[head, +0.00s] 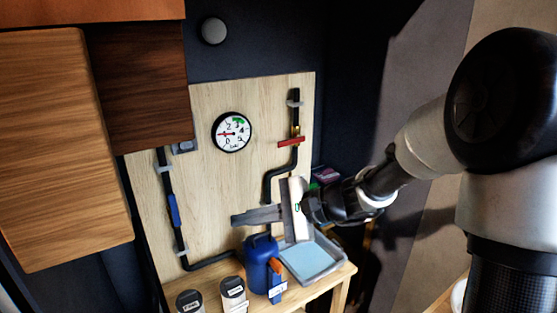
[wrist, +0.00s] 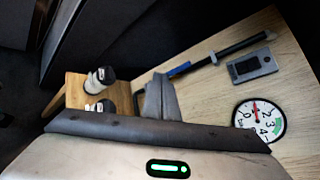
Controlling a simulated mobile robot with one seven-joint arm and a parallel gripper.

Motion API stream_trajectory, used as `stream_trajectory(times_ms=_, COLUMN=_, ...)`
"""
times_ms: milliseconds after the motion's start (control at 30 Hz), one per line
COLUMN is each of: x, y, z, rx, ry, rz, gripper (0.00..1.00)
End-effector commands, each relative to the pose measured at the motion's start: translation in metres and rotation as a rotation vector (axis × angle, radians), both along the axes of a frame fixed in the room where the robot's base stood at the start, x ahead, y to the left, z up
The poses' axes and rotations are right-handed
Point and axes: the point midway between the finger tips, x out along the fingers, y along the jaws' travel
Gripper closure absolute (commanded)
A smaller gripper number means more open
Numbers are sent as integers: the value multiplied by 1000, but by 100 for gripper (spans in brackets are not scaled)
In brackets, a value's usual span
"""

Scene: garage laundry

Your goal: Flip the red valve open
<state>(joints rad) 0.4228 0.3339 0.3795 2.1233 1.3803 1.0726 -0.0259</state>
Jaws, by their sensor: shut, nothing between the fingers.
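The red valve (head: 291,142) is a short red handle on the black pipe at the right of the wooden board. Its handle lies roughly crosswise to the upright pipe, with a brass-coloured fitting just above it. My gripper (head: 236,218) is below and to the left of the red valve, apart from it. Its fingers are shut and empty and point left in the head view. The closed fingers also show in the wrist view (wrist: 161,95). The red valve is not visible in the wrist view.
A round gauge (head: 231,132) is on the board; it also shows in the wrist view (wrist: 259,119). A blue handle (head: 174,210) lies along the left pipe. A blue jug (head: 258,262), lidded containers (head: 233,293) and a grey tray (head: 311,261) stand below. Wooden cabinets (head: 62,150) are at left.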

Motion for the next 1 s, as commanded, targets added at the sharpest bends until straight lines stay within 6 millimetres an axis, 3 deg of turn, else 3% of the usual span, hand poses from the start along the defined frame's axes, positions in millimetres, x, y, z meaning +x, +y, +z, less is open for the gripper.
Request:
stream_trajectory(times_ms=167, x=77, y=-25, z=-10, rx=341, ry=128, rz=-235, gripper=100)
stream_trajectory(times_ms=300, x=134, y=-67, z=-20, rx=599, ry=206, rz=-433, gripper=100)
stream_trajectory(times_ms=500, x=186, y=-132, z=-42, rx=869, ry=275, rz=-662, gripper=100)
stream_trajectory(times_ms=700, x=204, y=-164, z=-54, rx=981, ry=300, rz=-764, gripper=100)
stream_trajectory(times_ms=1000, x=205, y=-167, z=-55, rx=988, ry=302, rz=-772, gripper=100)
